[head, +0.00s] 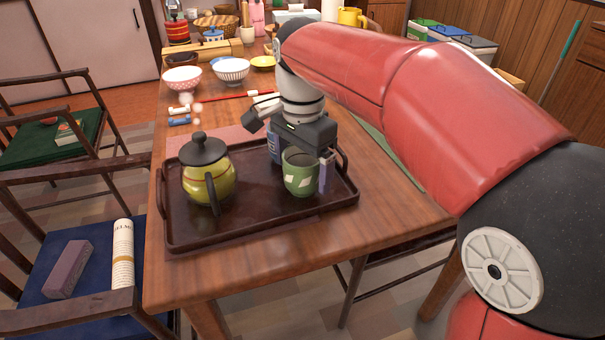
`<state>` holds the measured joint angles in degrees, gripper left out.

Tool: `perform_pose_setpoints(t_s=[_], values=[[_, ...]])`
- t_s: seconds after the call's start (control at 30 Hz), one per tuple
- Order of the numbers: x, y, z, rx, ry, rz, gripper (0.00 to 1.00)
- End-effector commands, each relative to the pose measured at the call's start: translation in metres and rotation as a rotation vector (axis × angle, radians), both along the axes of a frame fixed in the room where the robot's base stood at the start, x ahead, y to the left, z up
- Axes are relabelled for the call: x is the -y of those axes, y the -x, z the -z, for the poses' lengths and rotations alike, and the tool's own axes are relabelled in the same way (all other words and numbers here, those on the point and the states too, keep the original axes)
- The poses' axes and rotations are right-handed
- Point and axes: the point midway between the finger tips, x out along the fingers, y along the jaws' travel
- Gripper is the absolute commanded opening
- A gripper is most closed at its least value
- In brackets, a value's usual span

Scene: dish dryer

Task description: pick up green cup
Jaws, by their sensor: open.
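The green cup (300,174) with pale patches stands upright on the right part of a dark brown tray (250,230). My gripper (300,172) is low over the tray, open, with one finger on each side of the cup. The right finger is beside the cup's right wall; the left finger shows behind and to its left. I cannot tell whether either finger touches the cup.
A yellow-green teapot (206,178) with a dark lid stands on the tray left of the cup. Bowls, including a striped one (231,71), sit farther back on the wooden table (260,285). The table's front is clear. Chairs stand at the left.

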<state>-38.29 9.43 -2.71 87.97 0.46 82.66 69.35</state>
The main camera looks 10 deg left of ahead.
Motion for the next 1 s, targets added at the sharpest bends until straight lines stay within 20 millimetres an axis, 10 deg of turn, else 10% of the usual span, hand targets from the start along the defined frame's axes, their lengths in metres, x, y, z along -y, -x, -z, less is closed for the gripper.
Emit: perform_pose_setpoints(t_s=[0.23, 0.63, 1.0], values=[[0.0001, -0.0002, 0.0018, 0.001, 0.000, 0.000, 0.90], [0.0001, -0.0002, 0.0016, 0.001, 0.000, 0.000, 0.37], [0.0016, -0.0009, -0.0029, 0.002, -0.001, 0.000, 0.36]])
